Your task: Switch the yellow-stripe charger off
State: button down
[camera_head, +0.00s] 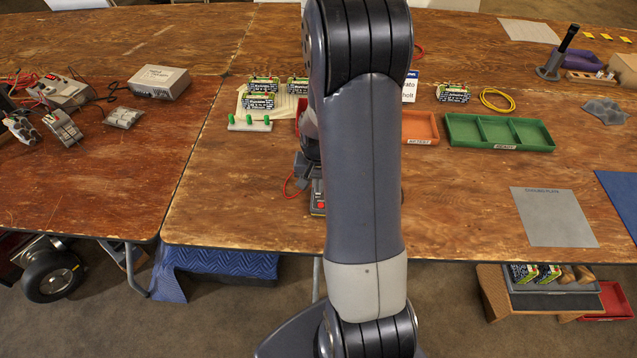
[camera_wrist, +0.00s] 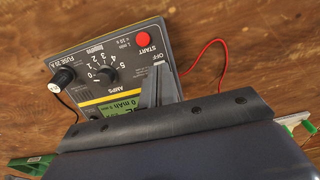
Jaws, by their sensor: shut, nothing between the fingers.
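The yellow-stripe charger (camera_wrist: 115,80) lies on the wooden table, seen close up in the wrist view. Its face carries a black dial (camera_wrist: 106,75) with a number scale, a red START button (camera_wrist: 142,39), an OFF label near the edge and a green lit display (camera_wrist: 120,105). A black knob (camera_wrist: 63,77) stands at its left. My gripper (camera_wrist: 159,72) is shut and empty, its tips over the charger face just below the OFF label; I cannot tell whether they touch it. In the head view the charger (camera_head: 318,202) shows partly, mostly hidden behind my arm.
A red wire (camera_wrist: 205,45) loops beside the charger. In the head view, an orange tray (camera_head: 420,142) and a green divided tray (camera_head: 499,147) stand behind and right. A grey mat (camera_head: 553,217) lies at the right. Battery packs (camera_head: 258,101) sit behind left.

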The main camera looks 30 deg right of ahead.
jog(key=shift+f, duration=0.1)
jog(key=shift+s+a+f+b, duration=0.1)
jog(key=shift+s+f+b, duration=0.15)
jog(key=shift+f+b, duration=0.6)
jog(key=shift+s+a+r+t+h+b, duration=0.1)
jog(key=shift+s+r+t+h+b, duration=0.2)
jog(key=shift+b, duration=0.75)
jog(key=shift+s+a+f, duration=0.1)
jog(key=shift+f+b, duration=0.1)
jog(key=shift+b, duration=0.25)
jog(key=shift+w+d+r, duration=0.35)
jog(key=shift+w, duration=0.3)
jog(key=shift+t, duration=0.3)
